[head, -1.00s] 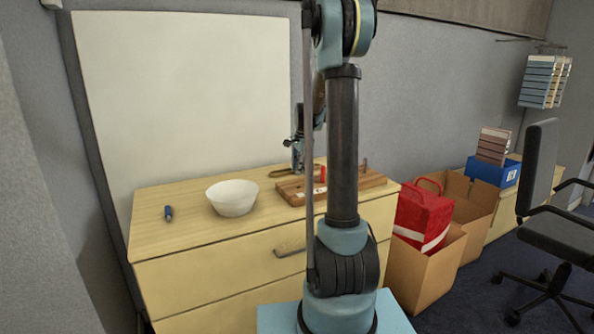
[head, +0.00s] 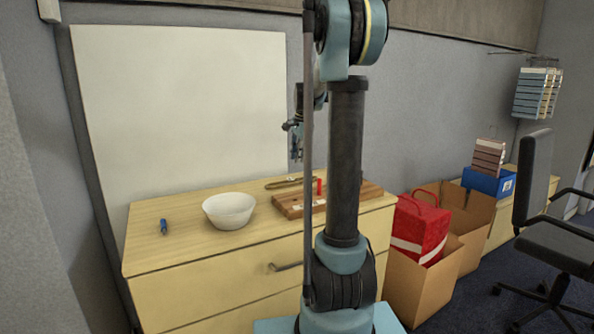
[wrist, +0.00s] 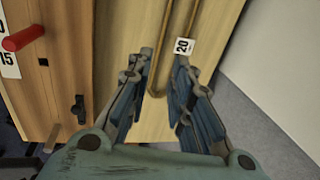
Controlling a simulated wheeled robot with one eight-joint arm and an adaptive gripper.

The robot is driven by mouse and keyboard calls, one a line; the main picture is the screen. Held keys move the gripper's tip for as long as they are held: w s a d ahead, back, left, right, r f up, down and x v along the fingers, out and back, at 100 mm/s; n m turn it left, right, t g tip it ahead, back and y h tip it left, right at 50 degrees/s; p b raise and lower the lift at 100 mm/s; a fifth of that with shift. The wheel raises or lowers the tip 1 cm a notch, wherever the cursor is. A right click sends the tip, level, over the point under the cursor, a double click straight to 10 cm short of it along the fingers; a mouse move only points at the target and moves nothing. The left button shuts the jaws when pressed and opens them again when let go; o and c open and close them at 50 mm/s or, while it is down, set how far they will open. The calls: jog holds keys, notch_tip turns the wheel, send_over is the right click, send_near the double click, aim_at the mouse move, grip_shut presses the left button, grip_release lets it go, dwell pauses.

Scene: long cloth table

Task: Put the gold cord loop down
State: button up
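The gold cord loop (head: 288,183) lies on the wooden dresser top (head: 180,245), behind the board, in the head view. In the wrist view the loop (wrist: 163,42) shows as two long strands joined at a rounded near end, beside a white "20" label. My gripper (wrist: 165,57) is open, its blue-grey fingers apart, with the loop's near end seen between them. In the head view my gripper (head: 296,152) hangs above the loop with a visible gap, partly hidden by my arm.
A wooden board (head: 290,206) with a red peg (head: 319,187) lies beside the loop. A white bowl (head: 229,211) and a small blue object (head: 164,226) stand to the left. Cardboard boxes (head: 422,282), one holding a red bag (head: 420,225), and an office chair (head: 535,220) are at right.

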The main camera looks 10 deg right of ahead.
jog(key=s+n, duration=0.2)
jog(key=s, duration=0.5)
jog(key=s+f+n, duration=0.1)
jog(key=s+n, duration=0.1)
jog(key=s, duration=0.5)
jog(key=s+a+f+n, duration=0.1)
jog(key=s+n, duration=0.1)
jog(key=s, duration=0.6)
jog(key=shift+f+n, duration=0.25)
jog(key=shift+n, duration=0.15)
jog(key=s+f+n, duration=0.4)
jog(key=s+f, duration=0.3)
jog(key=s, duration=0.3)
jog(key=s+f+n, duration=0.3)
jog(key=s+f, duration=0.4)
jog(key=s, duration=0.3)
jog(key=shift+a+n+h, duration=0.35)
jog(key=shift+n+h, duration=0.05)
jog(key=shift+w, duration=0.1)
